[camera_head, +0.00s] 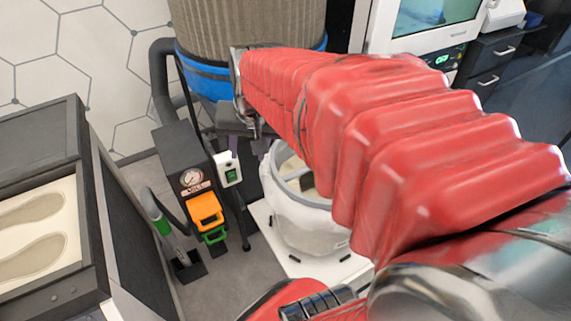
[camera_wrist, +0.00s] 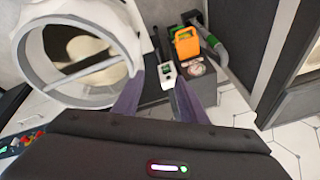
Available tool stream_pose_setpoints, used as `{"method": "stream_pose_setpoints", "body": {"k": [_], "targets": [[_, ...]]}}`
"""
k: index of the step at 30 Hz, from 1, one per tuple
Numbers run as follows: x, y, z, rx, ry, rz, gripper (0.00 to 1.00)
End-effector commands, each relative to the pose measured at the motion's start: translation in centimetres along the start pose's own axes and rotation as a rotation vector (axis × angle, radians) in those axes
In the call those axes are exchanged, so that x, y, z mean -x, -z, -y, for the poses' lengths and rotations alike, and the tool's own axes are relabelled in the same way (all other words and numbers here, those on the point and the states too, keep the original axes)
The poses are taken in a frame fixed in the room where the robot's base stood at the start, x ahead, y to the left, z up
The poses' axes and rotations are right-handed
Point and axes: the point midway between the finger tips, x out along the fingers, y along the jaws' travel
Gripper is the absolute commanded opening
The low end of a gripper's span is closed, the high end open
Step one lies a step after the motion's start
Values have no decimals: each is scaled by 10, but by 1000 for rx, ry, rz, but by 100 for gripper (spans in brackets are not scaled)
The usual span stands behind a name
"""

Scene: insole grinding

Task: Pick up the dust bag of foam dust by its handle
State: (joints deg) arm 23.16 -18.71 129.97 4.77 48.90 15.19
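The dust bag (camera_head: 305,230) is a pale, translucent bag with a round grey rim. It stands upright on a white platform, and my red-sleeved arm hides part of it in the head view. Its handle (camera_head: 297,174) is a grey bar across the open top; the handle also shows in the wrist view (camera_wrist: 87,67), with pale dust beneath. My gripper (camera_wrist: 160,80) is open, with purple fingers apart and nothing held between them. It is beside the bag's rim, to the right of the bag in the wrist view. The fingers do not grip the handle.
A black control box (camera_head: 190,165) with a gauge and orange and green parts stands left of the bag. A white switch box (camera_head: 228,170) is close to my gripper. A large filter drum (camera_head: 250,25) rises behind. A tray with insole shapes (camera_head: 30,235) is at left.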

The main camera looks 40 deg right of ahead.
Motion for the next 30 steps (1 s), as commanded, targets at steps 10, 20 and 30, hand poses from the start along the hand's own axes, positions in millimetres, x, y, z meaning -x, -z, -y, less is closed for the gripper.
{"method": "stream_pose_setpoints", "body": {"k": [10,20,30], "targets": [[-52,71,-84,-431,-67,47,39],[-105,112,-191,-840,-118,76,39],[-136,120,-261,-1077,-142,84,39]]}}
